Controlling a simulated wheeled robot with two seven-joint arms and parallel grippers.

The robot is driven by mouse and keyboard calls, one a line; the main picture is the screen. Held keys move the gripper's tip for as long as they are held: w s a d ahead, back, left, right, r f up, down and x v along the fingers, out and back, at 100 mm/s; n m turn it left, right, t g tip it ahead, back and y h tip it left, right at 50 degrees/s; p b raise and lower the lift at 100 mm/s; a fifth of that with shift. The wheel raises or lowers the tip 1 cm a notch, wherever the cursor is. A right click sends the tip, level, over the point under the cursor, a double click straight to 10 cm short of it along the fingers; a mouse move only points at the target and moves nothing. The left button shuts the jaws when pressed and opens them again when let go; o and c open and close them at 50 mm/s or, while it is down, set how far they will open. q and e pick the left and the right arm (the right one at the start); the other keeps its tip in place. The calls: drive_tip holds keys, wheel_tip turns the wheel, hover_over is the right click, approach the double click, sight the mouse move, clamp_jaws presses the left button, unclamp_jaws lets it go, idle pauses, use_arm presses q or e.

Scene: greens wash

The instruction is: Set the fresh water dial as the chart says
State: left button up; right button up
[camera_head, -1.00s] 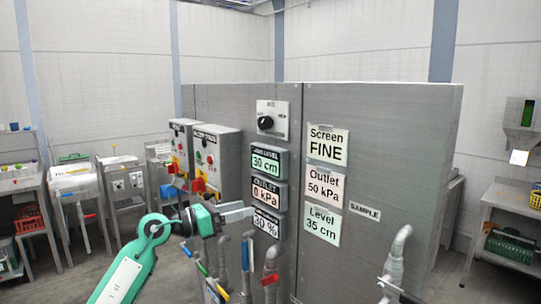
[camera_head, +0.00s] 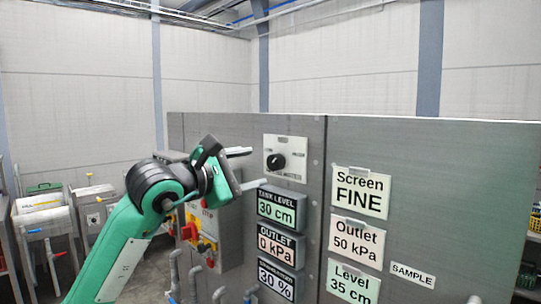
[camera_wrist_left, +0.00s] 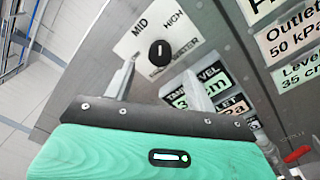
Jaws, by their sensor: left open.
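The fresh water dial is a black round knob (camera_head: 276,161) on a white plate (camera_head: 298,145) high on the grey steel cabinet. The knob also shows in the left wrist view (camera_wrist_left: 160,54), with MID and HIGH readable on its plate; I cannot tell surely which mark it points to. My left gripper (camera_head: 247,168) is open and empty, just left of the dial, fingers towards the cabinet. In the left wrist view its fingers (camera_wrist_left: 160,78) stand apart on either side of the knob's lower part, not closed on it. The chart cards read Screen FINE (camera_head: 359,192), Outlet 50 kPa (camera_head: 356,240), Level 35 cm (camera_head: 352,285).
Below the dial are displays: tank level 30 cm (camera_head: 282,207), outlet 0 kPa (camera_head: 277,246) and 30 % (camera_head: 275,280). A SAMPLE label (camera_head: 413,274) is at the right. A control box (camera_head: 215,235) with red and yellow parts stands behind my left arm.

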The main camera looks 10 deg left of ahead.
sight(272, 163)
use_arm(q)
drive_tip(key=p+x, duration=0.2)
drive_tip(key=x, duration=0.3)
drive_tip(key=shift+w+d+r, duration=0.15)
drive_tip(key=shift+w+d, duration=0.1)
drive_tip(key=shift+d, duration=0.05)
drive_tip(key=shift+w+d, duration=0.15)
drive_tip(key=shift+w, duration=0.35)
use_arm(e)
drive_tip(key=a+r, duration=0.1)
drive_tip(key=w+r, duration=0.1)
drive_tip(key=r, duration=0.1)
drive_tip(key=shift+a, duration=0.35)
drive_tip(key=shift+d, duration=0.1)
use_arm(q)
drive_tip(key=c, duration=1)
use_arm(e)
drive_tip(key=shift+d, duration=0.4)
